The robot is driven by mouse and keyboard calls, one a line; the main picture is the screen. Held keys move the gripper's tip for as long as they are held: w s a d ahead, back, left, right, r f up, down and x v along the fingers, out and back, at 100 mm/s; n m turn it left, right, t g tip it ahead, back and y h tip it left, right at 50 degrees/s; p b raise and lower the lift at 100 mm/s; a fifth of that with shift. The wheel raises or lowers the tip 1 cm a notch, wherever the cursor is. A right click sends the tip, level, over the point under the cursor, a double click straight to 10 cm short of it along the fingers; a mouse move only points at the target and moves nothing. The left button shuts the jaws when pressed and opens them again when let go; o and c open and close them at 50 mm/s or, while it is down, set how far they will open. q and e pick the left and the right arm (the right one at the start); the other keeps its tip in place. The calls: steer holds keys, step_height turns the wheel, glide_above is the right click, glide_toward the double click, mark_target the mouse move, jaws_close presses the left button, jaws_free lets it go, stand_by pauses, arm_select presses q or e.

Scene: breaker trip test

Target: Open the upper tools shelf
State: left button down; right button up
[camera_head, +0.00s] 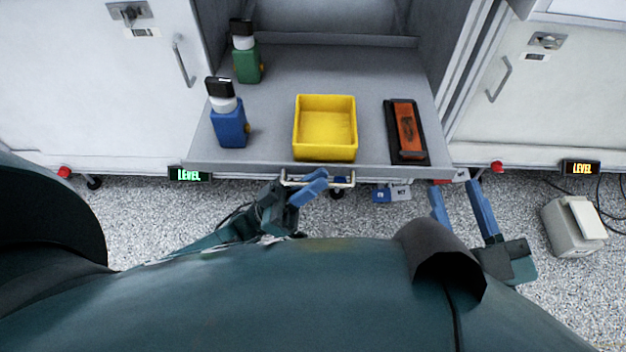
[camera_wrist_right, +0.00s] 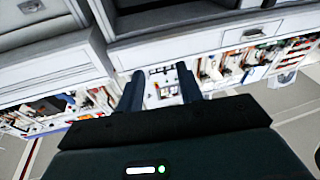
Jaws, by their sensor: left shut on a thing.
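The upper tools shelf (camera_head: 275,75) is a grey pull-out tray in the middle of the head view, standing out from between two white cabinets. A pale bar handle (camera_head: 335,183) runs along its front edge. My left gripper (camera_head: 312,186) is at the left part of this handle, with its blue fingers shut on it. My right gripper (camera_head: 462,208) is open and empty, to the right of the handle and in front of the shelf. In the right wrist view its two dark fingers (camera_wrist_right: 160,90) stand apart with nothing between them.
On the shelf are a blue bottle (camera_head: 229,125), a green bottle (camera_head: 246,66), a yellow bin (camera_head: 325,145) and a black tray with an orange tool (camera_head: 406,130). White cabinets (camera_head: 90,90) flank it. A beige box (camera_head: 574,226) with cables stands on the speckled floor at right.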

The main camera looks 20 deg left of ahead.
arm_select(q)
steer(key=c, duration=1.8)
jaws_free()
arm_select(e)
steer(key=shift+r, duration=0.1)
arm_select(q)
steer(key=b+v, duration=0.1)
steer(key=v, duration=1.2)
steer(key=shift+f+b, duration=0.1)
steer(key=shift+b, duration=0.3)
arm_select(e)
steer(key=shift+a+r+y, duration=0.15)
steer(key=shift+a+y, duration=0.05)
steer(key=shift+y, duration=0.2)
